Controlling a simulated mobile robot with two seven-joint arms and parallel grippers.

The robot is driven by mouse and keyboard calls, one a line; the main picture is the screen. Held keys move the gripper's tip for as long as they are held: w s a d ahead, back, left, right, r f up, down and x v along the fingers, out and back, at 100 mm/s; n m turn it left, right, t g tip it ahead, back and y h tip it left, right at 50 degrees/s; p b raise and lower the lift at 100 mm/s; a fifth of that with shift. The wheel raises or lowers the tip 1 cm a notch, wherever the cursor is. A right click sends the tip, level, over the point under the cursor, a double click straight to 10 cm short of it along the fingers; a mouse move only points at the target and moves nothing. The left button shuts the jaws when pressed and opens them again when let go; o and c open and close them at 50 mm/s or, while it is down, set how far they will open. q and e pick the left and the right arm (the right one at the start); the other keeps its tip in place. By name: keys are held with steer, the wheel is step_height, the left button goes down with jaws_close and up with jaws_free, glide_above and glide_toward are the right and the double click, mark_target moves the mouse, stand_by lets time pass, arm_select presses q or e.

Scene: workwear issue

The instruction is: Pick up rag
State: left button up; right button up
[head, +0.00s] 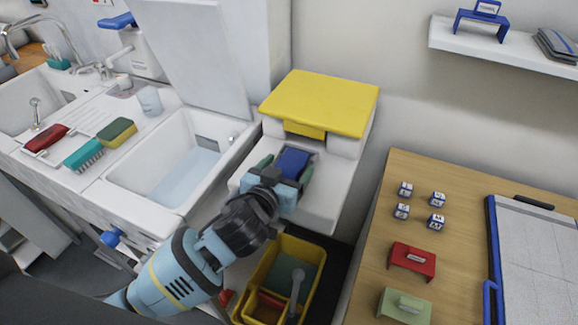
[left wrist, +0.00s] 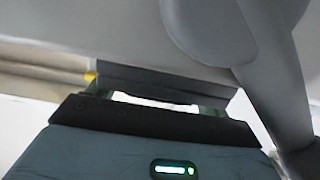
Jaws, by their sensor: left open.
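A blue folded cloth, which looks like the rag (head: 293,162), lies on the pale front ledge of the white box with the yellow lid (head: 320,102). My left gripper (head: 285,168) is open just over that ledge. Its two green fingers stand on either side of the blue cloth; I cannot tell whether they touch it. My right gripper is not in view.
Left is a white sink (head: 180,165) with a teal brush (head: 84,154) and sponge (head: 117,133) beside it. A yellow bin (head: 317,257) stands below the box. Right is a wooden table (head: 455,200) with small blocks and red and green pieces. Folded cloths (head: 557,45) lie on a wall shelf.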

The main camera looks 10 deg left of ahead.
mark_target(286, 169)
arm_select(q)
steer(key=c, duration=1.1)
steer(key=shift+c, duration=0.2)
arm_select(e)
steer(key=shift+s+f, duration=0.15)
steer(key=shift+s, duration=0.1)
arm_select(q)
steer(key=shift+r, duration=0.1)
steer(key=shift+r, duration=0.5)
step_height(286, 169, up, 2)
steer(key=shift+r, duration=0.15)
steer(key=s+a+r, duration=0.1)
steer(key=s+a, duration=0.7)
steer(key=s, duration=0.5)
steer(key=shift+s+a+r, duration=0.15)
steer(key=shift+s+r, duration=0.15)
steer(key=shift+s, duration=0.05)
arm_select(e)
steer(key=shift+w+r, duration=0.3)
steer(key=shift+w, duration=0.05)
